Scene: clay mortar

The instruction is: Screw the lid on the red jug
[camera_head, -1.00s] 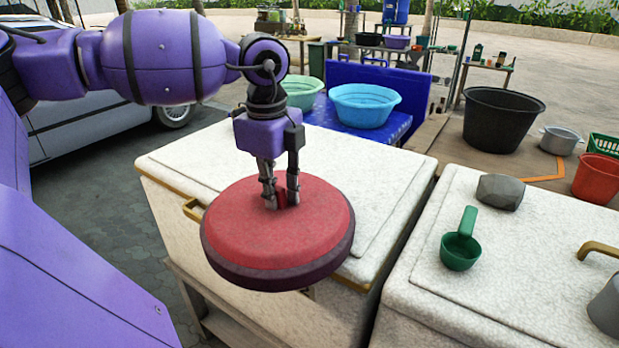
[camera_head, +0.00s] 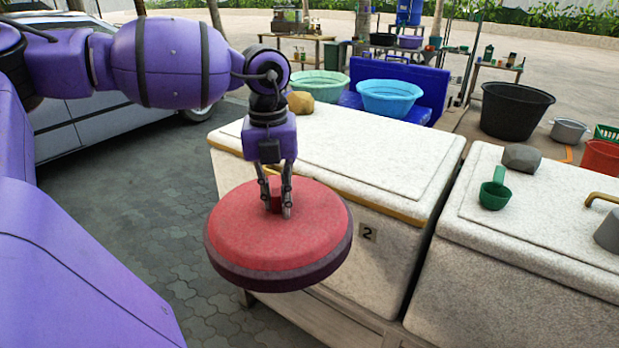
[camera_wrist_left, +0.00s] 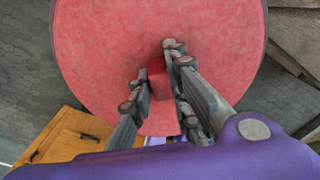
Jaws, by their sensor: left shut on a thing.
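A large round red lid (camera_head: 290,232) with a dark maroon rim hangs in the air in front of the white chest marked 2. My left gripper (camera_head: 278,207) is above its middle, fingers pointing down, shut on the lid's small red knob. In the left wrist view the lid (camera_wrist_left: 105,50) fills the upper middle, and the fingers (camera_wrist_left: 155,85) stand on both sides of the knob. I see no red jug that I can make out under or near the lid. My right gripper is not in view.
The white chest (camera_head: 345,140) stands behind the lid, with a tan stone (camera_head: 300,103) on top. A second white chest (camera_head: 500,260) at the right holds a grey stone (camera_head: 521,158) and a green scoop (camera_head: 494,190). Paved floor (camera_head: 120,190) lies open at the left. An orange-brown wooden piece (camera_wrist_left: 70,137) shows lower left.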

